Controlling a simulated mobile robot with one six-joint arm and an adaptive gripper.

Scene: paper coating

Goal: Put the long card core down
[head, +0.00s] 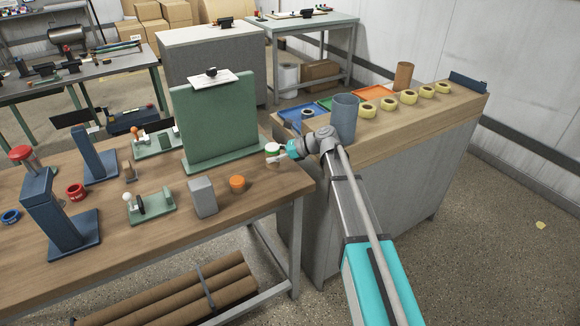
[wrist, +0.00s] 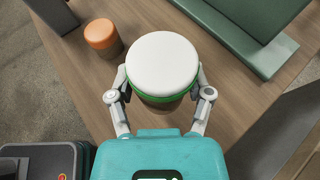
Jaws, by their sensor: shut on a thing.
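My gripper (wrist: 160,98) is shut around a round, upright piece with a flat white top, a green band and a brownish side below, seen as the long card core (wrist: 162,62). Its length is foreshortened from above. In the head view the core (head: 272,149) is at the right end of the wooden table (head: 265,205), beside the green upright board (head: 215,125). My gripper (head: 279,153) reaches it from the right. I cannot tell whether its lower end touches the table.
An orange-topped round piece (head: 237,184) and a grey block (head: 202,198) stand close by on the table. On the counter at right are a blue-grey cylinder (head: 343,118), a brown cylinder (head: 403,76), several yellow rolls (head: 408,97) and coloured trays (head: 372,92).

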